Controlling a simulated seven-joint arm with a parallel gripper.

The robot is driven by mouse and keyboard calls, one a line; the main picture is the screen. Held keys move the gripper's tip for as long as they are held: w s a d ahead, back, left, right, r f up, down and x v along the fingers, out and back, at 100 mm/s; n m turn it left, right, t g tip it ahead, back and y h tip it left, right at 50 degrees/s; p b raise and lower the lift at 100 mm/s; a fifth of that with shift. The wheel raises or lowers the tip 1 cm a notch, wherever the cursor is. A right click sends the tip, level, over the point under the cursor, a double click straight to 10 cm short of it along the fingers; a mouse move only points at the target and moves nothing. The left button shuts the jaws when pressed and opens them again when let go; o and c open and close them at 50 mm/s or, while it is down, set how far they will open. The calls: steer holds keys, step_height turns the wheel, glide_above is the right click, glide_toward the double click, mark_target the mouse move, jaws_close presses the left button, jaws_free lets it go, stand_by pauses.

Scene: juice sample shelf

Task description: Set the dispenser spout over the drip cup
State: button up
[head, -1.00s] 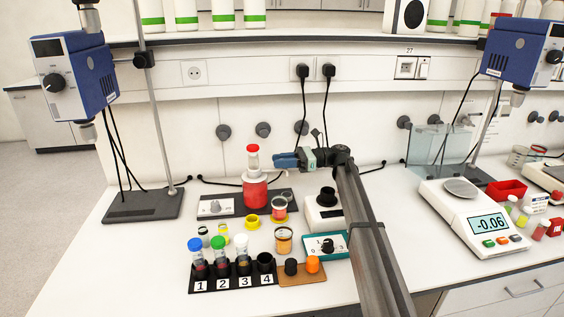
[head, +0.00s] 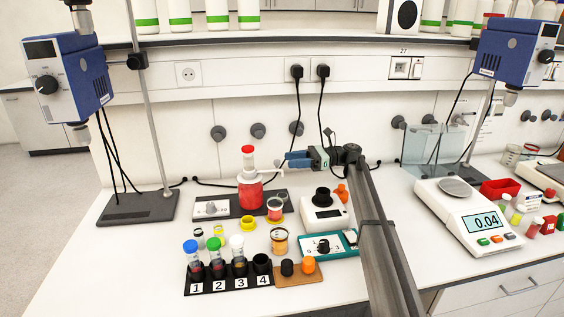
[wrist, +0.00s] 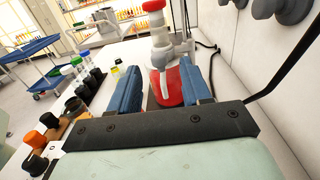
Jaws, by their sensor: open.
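The dispenser (head: 250,192) is a bottle of red liquid with a white pump head and red cap, upright at the back of the bench. In the wrist view the dispenser (wrist: 158,55) stands ahead, between my fingers in the picture. Its pale spout (wrist: 173,80) bends down in front of the bottle, toward me. My gripper (head: 288,161) is open and empty, just right of the dispenser head. Both blue fingers show in the wrist view. A clear cup with red content (head: 274,204) stands right of the bottle, near a small yellow cup (head: 249,225); I cannot tell which is the drip cup.
A black rack of numbered, capped tubes (head: 229,286) is at front left. A scale (head: 461,215) is at right. The wall is close behind.

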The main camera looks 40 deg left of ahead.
steer(key=v, duration=0.7)
steer(key=shift+w+d, duration=0.2)
steer(key=shift+w, duration=0.1)
